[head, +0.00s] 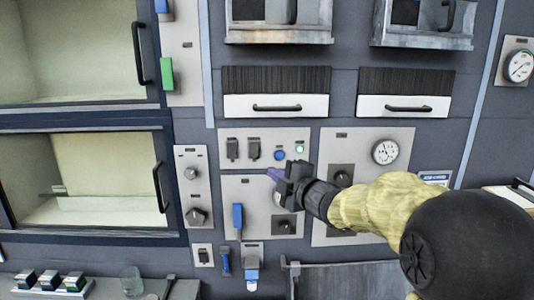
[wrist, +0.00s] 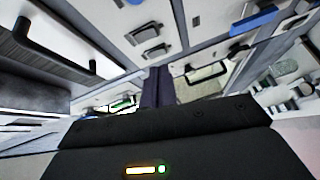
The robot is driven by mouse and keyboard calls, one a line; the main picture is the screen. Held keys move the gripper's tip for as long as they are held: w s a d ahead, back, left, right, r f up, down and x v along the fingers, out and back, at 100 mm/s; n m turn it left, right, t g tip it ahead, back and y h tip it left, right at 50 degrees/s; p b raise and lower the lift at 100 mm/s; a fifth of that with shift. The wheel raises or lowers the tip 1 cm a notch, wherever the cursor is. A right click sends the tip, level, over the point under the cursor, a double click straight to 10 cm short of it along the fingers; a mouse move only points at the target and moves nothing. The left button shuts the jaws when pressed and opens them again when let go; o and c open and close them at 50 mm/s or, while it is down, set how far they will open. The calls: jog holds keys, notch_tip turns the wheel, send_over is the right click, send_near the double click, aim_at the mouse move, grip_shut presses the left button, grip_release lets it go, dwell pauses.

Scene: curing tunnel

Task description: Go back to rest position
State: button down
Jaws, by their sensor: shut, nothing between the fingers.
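My gripper (head: 276,175) is in front of the grey control panels in the middle of the head view. Its dark fingers are shut with nothing between them, and their tips point left. My arm reaches in from the lower right. In the wrist view the closed purple-dark fingers (wrist: 157,86) show in the middle, above the black gripper body. A blue lever (head: 238,218) is to the left of and below the gripper. A blue button (head: 279,155) and a lit button (head: 299,149) are just above it. Whether the gripper touches the panel cannot be told.
Two windowed chambers (head: 163,132) with black handles stand at the left. Two white drawers (head: 276,106) are above the panels. A round gauge (head: 386,151) is right of the gripper. A ledge at the lower left holds a glass beaker (head: 131,281).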

jog(key=s+d+f+m+g+h, duration=0.2)
jog(key=s+d+f+m+h, duration=0.25)
jog(key=f+m, duration=0.3)
jog(key=s+d+f+m+g+h, duration=0.2)
jog(key=s+d+f+m+h, duration=0.15)
jog(key=d+f+m, duration=0.35)
jog(key=s+d+f+m+g+h, duration=0.1)
jog(key=s+f+m+g, duration=0.3)
jog(key=s, duration=0.6)
jog(key=s+d+f+m+g+h, duration=0.1)
jog(key=s+f+m+g, duration=0.2)
jog(key=s+f, duration=0.6)
jog(key=shift+s+m+g, duration=0.4)
jog(key=shift+m, duration=0.25)
